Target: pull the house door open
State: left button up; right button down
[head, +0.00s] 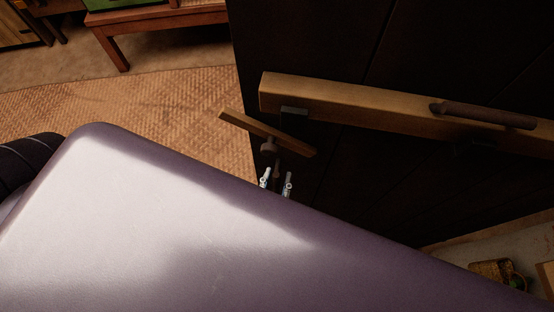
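The house door (400,45) is a dark plank panel filling the upper right of the head view. A light wooden bar (350,103) lies across it, with a dark brown rounded grip (485,115) near its right end. A smaller tilted wooden piece (250,124) with a brown knob sits by the door's left edge. My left gripper (277,182) is just below that knob. Its two silver fingertips are apart, with a dark brown part showing between them. Whether they press on it is unclear, and the rest of the gripper is hidden. My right gripper is not in view.
A woven mat (130,100) covers the floor left of the door. A wooden bench (160,18) stands at the upper left. A basket (492,269) and a small plant lie at the lower right. My own purple-grey body hides much of the lower view.

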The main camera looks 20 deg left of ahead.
aim_at(282, 152)
pick_arm(q)
notch_tip(282, 152, up, 8)
jog(key=shift+f, duration=0.1)
jog(key=shift+s+d, duration=0.15)
dwell(0.7)
